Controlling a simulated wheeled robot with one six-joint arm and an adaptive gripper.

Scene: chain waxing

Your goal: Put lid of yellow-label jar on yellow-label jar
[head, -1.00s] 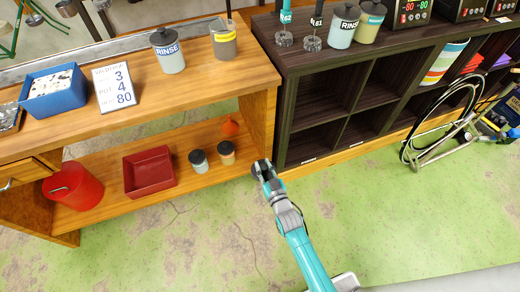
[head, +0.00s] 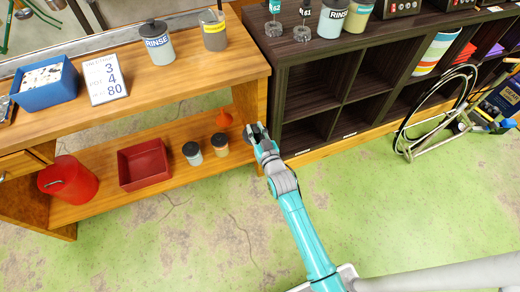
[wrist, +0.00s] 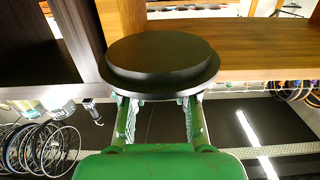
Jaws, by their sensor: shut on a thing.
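The yellow-label jar (head: 213,36) stands upright on the wooden bench top near its right end in the head view. It is greyish with a yellow band, and a thin dark upright thing shows at its top. My gripper (head: 256,132) is in front of the bench's right end, below the top and to the lower right of the jar, well apart from it. It is shut on a round black lid (wrist: 160,62), which fills the upper middle of the wrist view and hides what is behind it. The jar cannot be made out in the wrist view.
A RINSE jar (head: 158,45) with a black lid stands left of the yellow-label jar. A blue box (head: 46,88) and a number sign (head: 104,80) are farther left. Small jars (head: 192,153) and a red bin (head: 143,166) sit on the lower shelf. A dark cabinet (head: 300,62) adjoins at right.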

